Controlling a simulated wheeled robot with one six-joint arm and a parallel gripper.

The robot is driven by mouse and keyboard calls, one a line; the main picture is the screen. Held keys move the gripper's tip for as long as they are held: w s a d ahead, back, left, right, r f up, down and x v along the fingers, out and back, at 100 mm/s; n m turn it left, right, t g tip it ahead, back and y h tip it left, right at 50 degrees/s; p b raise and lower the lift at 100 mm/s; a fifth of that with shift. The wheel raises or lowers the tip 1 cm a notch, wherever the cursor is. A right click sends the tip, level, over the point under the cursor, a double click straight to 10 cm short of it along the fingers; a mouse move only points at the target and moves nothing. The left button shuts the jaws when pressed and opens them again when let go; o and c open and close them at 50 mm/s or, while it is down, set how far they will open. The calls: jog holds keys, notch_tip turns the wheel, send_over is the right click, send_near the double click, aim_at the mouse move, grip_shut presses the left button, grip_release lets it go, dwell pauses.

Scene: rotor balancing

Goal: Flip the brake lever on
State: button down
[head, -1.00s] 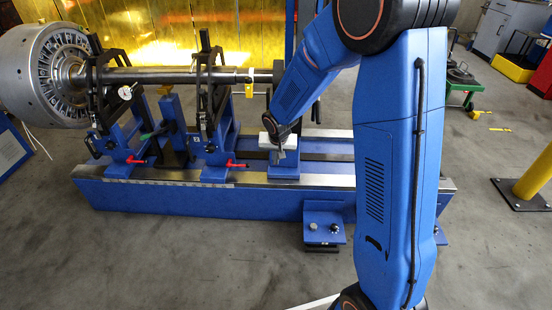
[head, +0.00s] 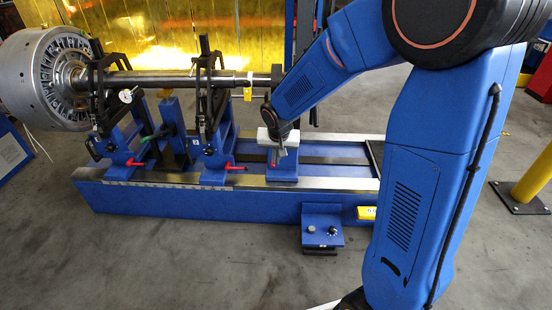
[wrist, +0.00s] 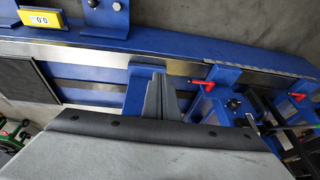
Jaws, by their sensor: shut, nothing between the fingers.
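Two red-handled levers stick out from the feet of the rotor supports. One is at the left support (head: 136,163) and one at the middle support (head: 236,167); they also show in the wrist view, the nearer one (wrist: 224,69) and the farther one (wrist: 298,97). A green-tipped handle (head: 147,138) stands between the two supports. I cannot tell which of these is the brake lever. My gripper (head: 277,160) is shut and empty, pointing down by the blue end block, to the right of the middle red lever and apart from it. Its fingers (wrist: 160,97) show in the wrist view.
The long blue machine bed (head: 215,201) runs across the view. A shaft (head: 175,77) with a large silver rotor (head: 45,80) lies over the supports. The floor in front is clear.

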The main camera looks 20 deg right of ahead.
jog(key=shift+s+a+r, duration=0.2)
jog(key=shift+s+r, duration=0.35)
jog(key=shift+s, duration=0.2)
jog(key=shift+s+a+r, duration=0.15)
jog(key=shift+s+r, duration=0.35)
jog(key=shift+s, duration=0.2)
jog(key=s+d+r+n, duration=0.1)
jog(key=s+d+r, duration=0.35)
jog(key=s, duration=0.25)
jog(key=s+d+r, duration=0.3)
jog(key=s+r, duration=0.3)
jog(key=s, duration=0.2)
jog(key=s+d+r+n, duration=0.2)
jog(key=s, duration=1.3)
jog(key=shift+r+t, duration=0.3)
jog(key=shift+t, duration=0.1)
